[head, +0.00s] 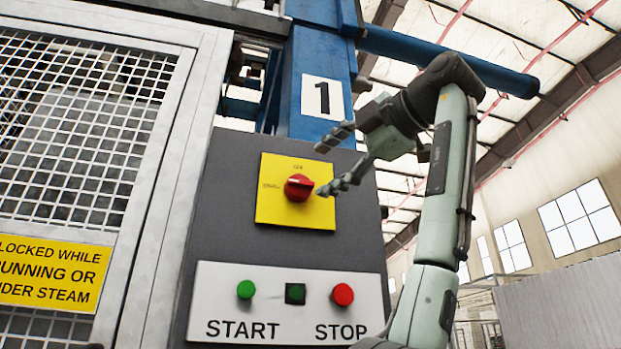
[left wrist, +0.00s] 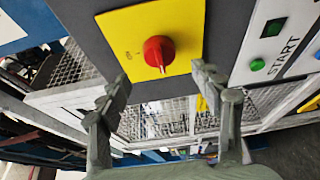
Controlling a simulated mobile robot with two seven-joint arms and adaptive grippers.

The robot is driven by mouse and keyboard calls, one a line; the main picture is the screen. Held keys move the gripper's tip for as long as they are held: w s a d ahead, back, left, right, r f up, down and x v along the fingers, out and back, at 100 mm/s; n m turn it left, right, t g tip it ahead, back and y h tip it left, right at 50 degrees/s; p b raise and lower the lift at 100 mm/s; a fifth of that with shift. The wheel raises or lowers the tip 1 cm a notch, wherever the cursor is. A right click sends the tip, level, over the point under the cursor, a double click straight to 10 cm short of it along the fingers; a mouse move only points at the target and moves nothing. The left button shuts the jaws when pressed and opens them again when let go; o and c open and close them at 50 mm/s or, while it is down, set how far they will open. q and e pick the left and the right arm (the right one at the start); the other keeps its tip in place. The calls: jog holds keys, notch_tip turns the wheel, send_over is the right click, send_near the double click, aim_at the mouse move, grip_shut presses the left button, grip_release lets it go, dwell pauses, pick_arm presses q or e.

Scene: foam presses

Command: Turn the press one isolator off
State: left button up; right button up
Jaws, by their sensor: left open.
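The press one isolator is a red rotary knob (head: 299,187) on a yellow square plate (head: 275,212), on the grey panel below the number 1 sign. Its grip bar lies roughly level in the head view; small lettering above it seems to read OFF, and print at its left is too small to read. The knob also shows in the left wrist view (left wrist: 158,52). My left gripper (head: 323,169) is open and empty, its fingers pointing at the plate's right part. In the left wrist view its fingertips (left wrist: 160,73) stand either side of the knob, apart from it. My right gripper is not in view.
Below the plate a white strip (head: 225,328) carries a green START button (head: 246,289), a dark square (head: 295,293) and a red STOP button (head: 343,294). A mesh guard door (head: 205,120) stands left. A blue column (head: 310,55) rises behind the panel.

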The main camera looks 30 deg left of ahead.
aim_at(304, 182)
pick_arm(q)
jog(key=v, duration=0.5)
jog(key=shift+s, duration=0.1)
jog(key=x, duration=1.2)
jog(key=shift+d, duration=0.15)
